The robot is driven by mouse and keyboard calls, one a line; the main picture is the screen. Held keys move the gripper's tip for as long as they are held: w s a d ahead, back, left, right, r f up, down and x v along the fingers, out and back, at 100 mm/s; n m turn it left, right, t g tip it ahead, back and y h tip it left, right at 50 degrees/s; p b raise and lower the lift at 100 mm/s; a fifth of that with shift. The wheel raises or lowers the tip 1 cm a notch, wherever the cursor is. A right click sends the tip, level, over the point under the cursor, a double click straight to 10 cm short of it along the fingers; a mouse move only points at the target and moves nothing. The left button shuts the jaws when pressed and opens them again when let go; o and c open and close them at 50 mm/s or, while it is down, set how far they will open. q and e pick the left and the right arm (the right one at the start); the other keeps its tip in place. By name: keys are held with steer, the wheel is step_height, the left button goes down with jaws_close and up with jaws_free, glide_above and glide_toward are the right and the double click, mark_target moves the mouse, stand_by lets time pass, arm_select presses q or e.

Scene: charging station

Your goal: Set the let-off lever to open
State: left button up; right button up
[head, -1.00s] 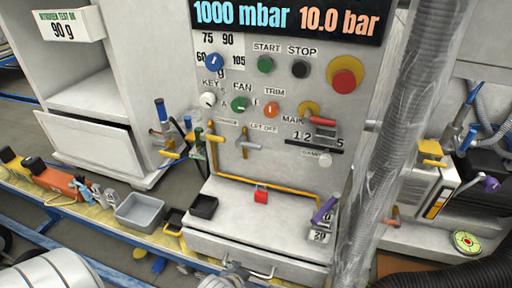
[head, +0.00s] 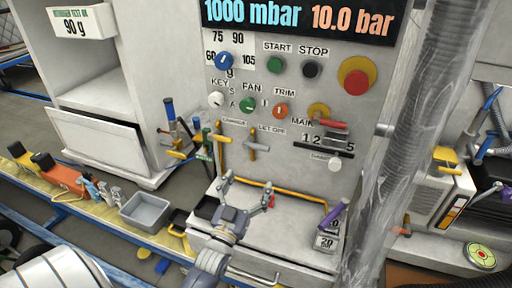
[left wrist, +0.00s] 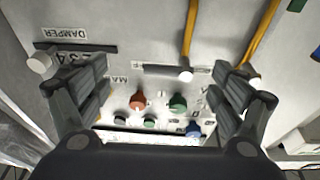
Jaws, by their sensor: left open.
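The let-off lever (head: 258,147) is a small grey-and-tan T-shaped handle on the panel, under the LET OFF label (head: 272,130) in the head view. Its crossbar looks roughly level and its stem hangs down. My left gripper (head: 248,184) is open and empty, below the lever and apart from it, with its fingers pointing up toward the panel. In the left wrist view, the panel shows upside down between the spread fingers of my left gripper (left wrist: 166,88). A pale-tipped rod there (left wrist: 186,75) may be the let-off lever; I cannot tell surely. My right gripper is not in view.
The similar charge lever (head: 222,139) is close on the left. A yellow pipe (head: 285,192) runs below. A purple-handled lever (head: 333,214) and a wrapped column (head: 388,175) stand at right.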

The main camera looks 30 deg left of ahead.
mark_target(256, 146)
arm_select(q)
steer(key=shift+t+y, duration=0.3)
steer(key=shift+t, duration=0.3)
steer(key=x, duration=0.3)
steer(key=r+p+x, duration=0.1)
steer(key=x, duration=0.3)
steer(key=s+a+r+x, duration=0.1)
steer(key=x, duration=0.3)
steer(key=shift+a+p, duration=0.15)
steer(key=shift+p, duration=0.25)
steer(key=shift+r, duration=0.1)
steer(key=c, duration=1.5)
